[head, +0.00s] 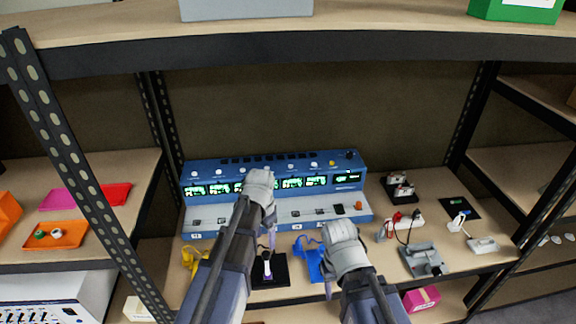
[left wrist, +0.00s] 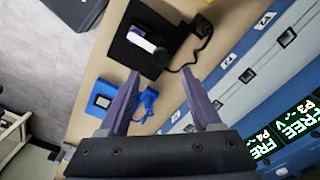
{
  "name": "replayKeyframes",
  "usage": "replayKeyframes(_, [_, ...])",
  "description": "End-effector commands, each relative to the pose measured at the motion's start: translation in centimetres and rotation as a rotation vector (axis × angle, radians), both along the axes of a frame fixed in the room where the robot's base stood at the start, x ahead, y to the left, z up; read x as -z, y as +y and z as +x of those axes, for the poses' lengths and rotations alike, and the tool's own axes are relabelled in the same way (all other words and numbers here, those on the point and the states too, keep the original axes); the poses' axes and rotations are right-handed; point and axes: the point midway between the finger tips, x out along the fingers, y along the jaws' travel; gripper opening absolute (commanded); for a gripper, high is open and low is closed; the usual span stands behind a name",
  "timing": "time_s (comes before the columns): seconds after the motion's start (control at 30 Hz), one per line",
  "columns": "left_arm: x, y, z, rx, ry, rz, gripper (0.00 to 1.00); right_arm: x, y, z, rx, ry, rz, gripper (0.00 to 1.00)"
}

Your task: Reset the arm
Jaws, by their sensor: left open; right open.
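My left gripper (head: 272,228) is in front of the blue instrument panel (head: 190,168), above the shelf board. In the left wrist view its purple-grey fingers (left wrist: 160,74) are spread apart with nothing between them. My right gripper (head: 328,272) is to the right of it, over the blue item (head: 310,262) on the shelf. Its fingers are mostly hidden behind its own housing, and I see nothing held. The black base with a white and purple piece (head: 268,272) stands between the two grippers. It also shows in the left wrist view (left wrist: 140,38).
A yellow item (head: 190,258) lies left of my left arm. Metal posts (head: 75,160) stand at both sides. An upper shelf (head: 380,45) spans above.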

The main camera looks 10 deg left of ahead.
Motion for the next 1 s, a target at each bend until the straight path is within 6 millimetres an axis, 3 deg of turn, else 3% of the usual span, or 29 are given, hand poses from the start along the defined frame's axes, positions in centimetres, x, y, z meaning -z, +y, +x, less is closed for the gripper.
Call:
replayKeyframes(0.13, [0.0,-1.6,-1.7,-0.022,0.005,0.009,0.65,0.0,0.0,0.0,0.000,0.000,0.000,0.50])
replayKeyframes(0.3, [0.0,-6.5,-8.0,-0.135,0.016,0.052,0.65,0.0,0.0,0.0,0.000,0.000,0.000,0.50])
replayKeyframes(0.5, [-0.1,-9.8,-13.5,-0.259,0.011,0.098,0.65,0.0,0.0,0.0,0.000,0.000,0.000,0.50])
replayKeyframes(0.63, [-0.1,-10.4,-14.7,-0.297,0.008,0.111,0.65,0.0,0.0,0.0,0.000,0.000,0.000,0.50])
replayKeyframes(1.0, [-0.1,-10.5,-14.6,-0.304,0.008,0.113,0.65,0.0,0.0,0.0,0.000,0.000,0.000,0.50])
